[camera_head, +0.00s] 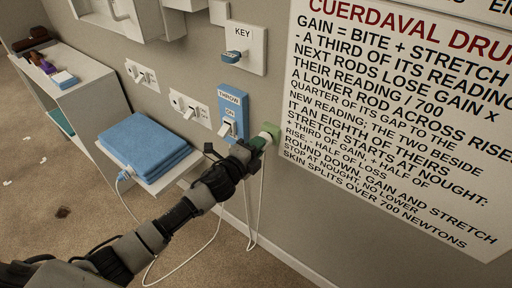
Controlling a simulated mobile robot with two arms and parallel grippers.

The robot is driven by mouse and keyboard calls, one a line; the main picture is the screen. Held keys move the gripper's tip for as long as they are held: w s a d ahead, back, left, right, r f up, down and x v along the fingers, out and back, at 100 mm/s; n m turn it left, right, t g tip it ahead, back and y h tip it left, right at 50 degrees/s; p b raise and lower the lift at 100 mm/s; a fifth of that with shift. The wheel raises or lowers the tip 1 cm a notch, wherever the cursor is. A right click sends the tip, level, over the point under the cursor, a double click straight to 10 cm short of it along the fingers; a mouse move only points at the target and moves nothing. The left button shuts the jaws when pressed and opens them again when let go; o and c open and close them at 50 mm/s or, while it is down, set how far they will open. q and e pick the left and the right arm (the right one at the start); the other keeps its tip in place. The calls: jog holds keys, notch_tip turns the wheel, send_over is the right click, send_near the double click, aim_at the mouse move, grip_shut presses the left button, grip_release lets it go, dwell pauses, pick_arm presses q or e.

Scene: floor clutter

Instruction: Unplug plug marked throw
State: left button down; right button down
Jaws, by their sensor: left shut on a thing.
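A blue wall plate (233,112) is labelled THROW, with a white piece (226,128) sticking out of its lower half. To its right, a small green piece (272,130) with a white part sits against the wall. My left gripper (258,143) is shut at this green and white piece, just right of the blue plate; the fingers partly hide what they hold. White cables (249,205) hang down from behind the gripper. No plug with a readable throw mark shows apart from the plate's label. My right gripper is not in view.
A KEY plate (244,48) with a blue piece is above. Socket plates (189,107) are to the left. A folded blue cloth-like stack (146,146) lies on a white shelf below them. A text poster (400,120) covers the right wall. A white cabinet (85,95) stands left.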

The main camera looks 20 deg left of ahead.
pick_arm(q)
jog(key=shift+w+d, duration=0.25)
jog(key=shift+w, duration=0.45)
jog(key=c, duration=1)
grip_release()
jog(key=shift+c, duration=0.2)
jog(key=v, duration=1)
jog(key=shift+s, duration=0.4)
jog(key=shift+a, duration=0.15)
